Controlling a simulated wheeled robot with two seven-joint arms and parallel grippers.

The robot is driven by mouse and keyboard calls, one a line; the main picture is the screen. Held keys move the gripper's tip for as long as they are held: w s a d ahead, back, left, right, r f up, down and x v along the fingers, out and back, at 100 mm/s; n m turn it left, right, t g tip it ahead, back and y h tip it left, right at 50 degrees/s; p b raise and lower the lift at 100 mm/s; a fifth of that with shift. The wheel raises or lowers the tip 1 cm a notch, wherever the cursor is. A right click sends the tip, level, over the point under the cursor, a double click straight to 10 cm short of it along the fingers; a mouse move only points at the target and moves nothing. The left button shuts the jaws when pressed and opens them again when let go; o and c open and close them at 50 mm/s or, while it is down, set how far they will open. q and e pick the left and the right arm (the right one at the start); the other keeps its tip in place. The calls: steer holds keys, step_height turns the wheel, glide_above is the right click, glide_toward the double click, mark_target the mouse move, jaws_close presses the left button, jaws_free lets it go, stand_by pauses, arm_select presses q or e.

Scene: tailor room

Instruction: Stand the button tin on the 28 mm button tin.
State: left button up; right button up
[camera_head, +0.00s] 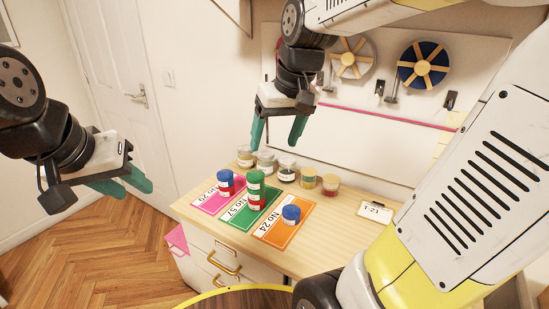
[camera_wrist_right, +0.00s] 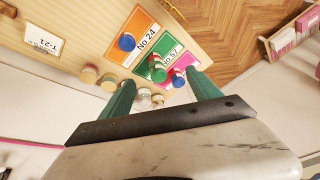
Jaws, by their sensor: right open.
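A blue-lidded tin (camera_head: 291,214) stands alone on the orange No 24 card (camera_head: 270,236). Green tins with red-and-white labels (camera_head: 255,188) form an upright stack on the green No 57 card (camera_head: 233,219). Blue tins with red labels (camera_head: 225,181) stand, apparently stacked, on the pink card (camera_head: 207,203). The 28 mm marking is too small to read. My right gripper (camera_head: 277,140) is open and empty, above and behind the tins; its fingers also frame the wrist view (camera_wrist_right: 160,78). My left gripper (camera_head: 122,183) hangs left of the table, away from the tins; its jaw gap is unclear.
Several small jars (camera_head: 287,169) line the table's back edge by the wall. A white T-21 card (camera_head: 375,211) lies at the right. A pegboard with ribbon reels (camera_head: 422,66) hangs behind. The wooden tabletop (camera_head: 325,222) is clear right of the orange card.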

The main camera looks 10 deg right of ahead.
steer(key=s+f+m+t, duration=0.1)
steer(key=s+t, duration=0.1)
steer(key=s, duration=0.7)
steer(key=shift+s, duration=0.25)
